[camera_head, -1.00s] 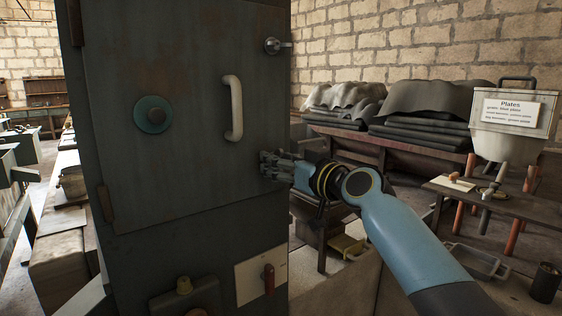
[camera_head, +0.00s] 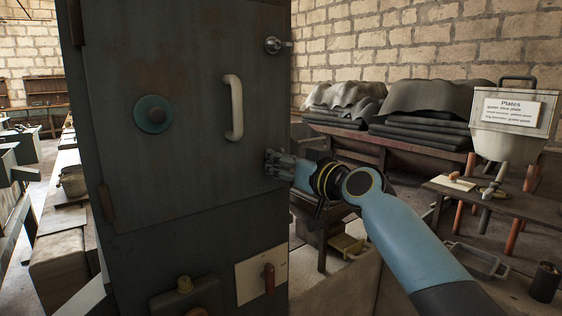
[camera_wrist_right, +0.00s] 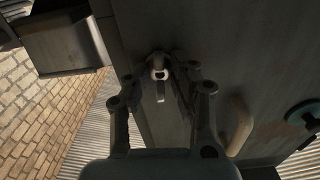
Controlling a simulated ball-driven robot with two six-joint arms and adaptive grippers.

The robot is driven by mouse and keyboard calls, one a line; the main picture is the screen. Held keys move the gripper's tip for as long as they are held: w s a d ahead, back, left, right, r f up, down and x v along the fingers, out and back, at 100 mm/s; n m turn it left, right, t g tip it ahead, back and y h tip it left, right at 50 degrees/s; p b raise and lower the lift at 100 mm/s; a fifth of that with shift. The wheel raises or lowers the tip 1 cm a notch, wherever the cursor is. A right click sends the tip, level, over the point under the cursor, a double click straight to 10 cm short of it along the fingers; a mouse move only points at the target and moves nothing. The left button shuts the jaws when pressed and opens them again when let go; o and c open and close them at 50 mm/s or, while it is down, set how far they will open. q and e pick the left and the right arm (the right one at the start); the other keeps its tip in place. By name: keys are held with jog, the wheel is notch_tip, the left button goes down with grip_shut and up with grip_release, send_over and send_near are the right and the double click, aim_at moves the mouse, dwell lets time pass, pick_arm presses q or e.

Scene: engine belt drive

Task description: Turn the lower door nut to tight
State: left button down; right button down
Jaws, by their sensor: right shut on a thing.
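The grey cabinet door (camera_head: 190,85) stands at the left in the head view, with a pale curved handle (camera_head: 234,108). The upper door nut (camera_head: 273,45) shows at its upper right edge. My right gripper (camera_head: 272,164) is at the lower right edge of the door, its fingers covering the lower nut there. In the right wrist view, the lower door nut (camera_wrist_right: 160,72), a light metal piece with a short stem, sits between the fingertips (camera_wrist_right: 166,66). My right gripper is shut on it. My left gripper is not in view.
A teal round dial (camera_head: 153,114) is on the door. A red switch (camera_head: 268,279) sits on a pale plate below. To the right are stacked dark sheets (camera_head: 420,127), a box labelled Plates (camera_head: 512,122) and a wooden table (camera_head: 455,190).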

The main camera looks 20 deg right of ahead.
jog(key=m, duration=0.4)
jog(key=shift+p, duration=0.35)
jog(key=m+p, duration=0.1)
jog(key=m, duration=0.3)
jog(key=shift+m, duration=0.4)
jog(key=m+p, duration=0.1)
jog(key=m, duration=0.3)
jog(key=shift+d+p, duration=0.1)
jog(key=shift+p, duration=0.2)
jog(key=shift+f+m+p, duration=0.1)
jog(key=shift+m+p, duration=0.5)
jog(key=shift+m, duration=1.5)
jog(key=c, duration=1.1)
grip_release()
